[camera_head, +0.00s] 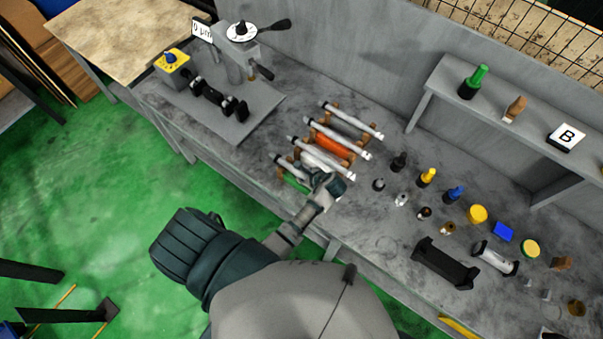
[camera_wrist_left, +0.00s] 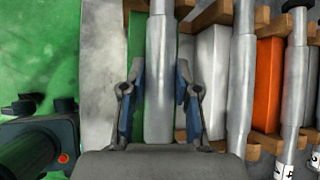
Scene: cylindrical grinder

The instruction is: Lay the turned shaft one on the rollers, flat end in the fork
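Several turned shafts lie on wooden cradles on the bench, with coloured blocks between the cradles. The nearest shaft (camera_head: 284,164) lies over a green block. In the left wrist view this shaft (camera_wrist_left: 159,75) runs lengthwise between the fingers of my left gripper (camera_wrist_left: 160,100). The gripper is open around it, with a small gap at each blue pad. In the head view my left gripper (camera_head: 318,181) covers the shaft's near end. I cannot read which shaft is number one. A grey plate (camera_head: 250,116) at the back left carries a unit with black round parts (camera_head: 215,97), possibly the rollers.
A lever-topped machine head (camera_head: 240,50) stands behind the plate. To the right are several small coloured parts, a black cradle (camera_head: 445,262) and a metal cylinder (camera_head: 495,258). A raised shelf (camera_head: 490,115) runs along the back. Another shaft (camera_wrist_left: 242,70) lies close right of my gripper.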

